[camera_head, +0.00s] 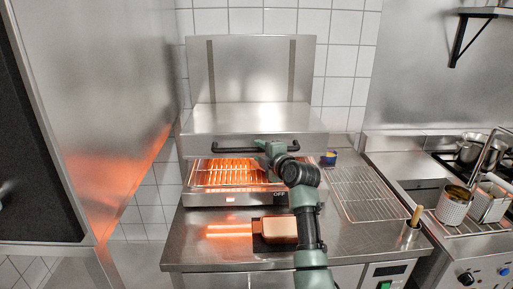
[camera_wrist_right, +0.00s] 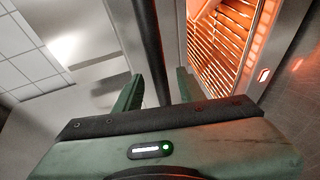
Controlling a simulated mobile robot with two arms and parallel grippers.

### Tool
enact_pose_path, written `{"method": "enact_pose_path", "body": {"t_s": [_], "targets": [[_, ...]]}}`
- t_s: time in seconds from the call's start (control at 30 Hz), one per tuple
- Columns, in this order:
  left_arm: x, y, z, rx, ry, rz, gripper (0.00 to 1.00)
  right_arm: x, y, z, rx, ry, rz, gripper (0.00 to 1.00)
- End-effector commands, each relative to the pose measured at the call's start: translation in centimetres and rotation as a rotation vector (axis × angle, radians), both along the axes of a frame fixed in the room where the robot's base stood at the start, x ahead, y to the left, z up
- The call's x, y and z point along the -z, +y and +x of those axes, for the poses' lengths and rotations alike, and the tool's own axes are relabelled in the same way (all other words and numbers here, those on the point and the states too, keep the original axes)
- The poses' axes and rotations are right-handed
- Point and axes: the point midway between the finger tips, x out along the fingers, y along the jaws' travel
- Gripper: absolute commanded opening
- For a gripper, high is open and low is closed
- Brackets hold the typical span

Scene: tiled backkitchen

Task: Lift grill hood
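The grill hood (camera_head: 225,120) is a stainless steel box on a back post, above glowing orange heating elements and a wire grate (camera_head: 215,176). A dark handle bar (camera_head: 232,150) runs along its front and also shows in the wrist view (camera_wrist_right: 148,45). My right gripper (camera_head: 271,151) is at the right half of this handle. In the wrist view its two green fingers (camera_wrist_right: 158,90) stand apart on either side of the bar, with gaps visible. I cannot tell whether either finger touches it. My left gripper is in neither view.
A block-like item (camera_head: 280,230) lies on the steel counter (camera_head: 190,250) in front of the grill. A wire rack (camera_head: 362,193) lies to the right, with a small blue container (camera_head: 328,159) behind it. A steel cabinet wall (camera_head: 110,90) stands close on the left.

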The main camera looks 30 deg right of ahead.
Motion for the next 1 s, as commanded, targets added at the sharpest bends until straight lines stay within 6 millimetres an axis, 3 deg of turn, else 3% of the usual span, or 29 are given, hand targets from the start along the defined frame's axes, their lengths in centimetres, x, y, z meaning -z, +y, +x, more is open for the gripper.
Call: {"method": "enact_pose_path", "body": {"t_s": [0.2,0.53,0.57,0.7,1.0], "targets": [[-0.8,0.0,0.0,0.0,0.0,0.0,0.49,0.4,-0.3,2.3,-0.001,0.001,0.002,0.4],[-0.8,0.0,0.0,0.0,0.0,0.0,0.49,0.6,-0.4,2.7,-0.001,0.0,0.0,0.4],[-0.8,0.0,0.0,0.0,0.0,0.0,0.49,0.5,-0.4,2.7,-0.001,0.0,0.0,0.37],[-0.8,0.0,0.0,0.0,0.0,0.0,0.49,0.6,-0.3,2.7,-0.001,0.001,0.0,0.0],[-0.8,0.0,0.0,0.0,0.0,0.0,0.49,0.6,-0.3,2.6,-0.001,0.002,0.0,0.0]]}}
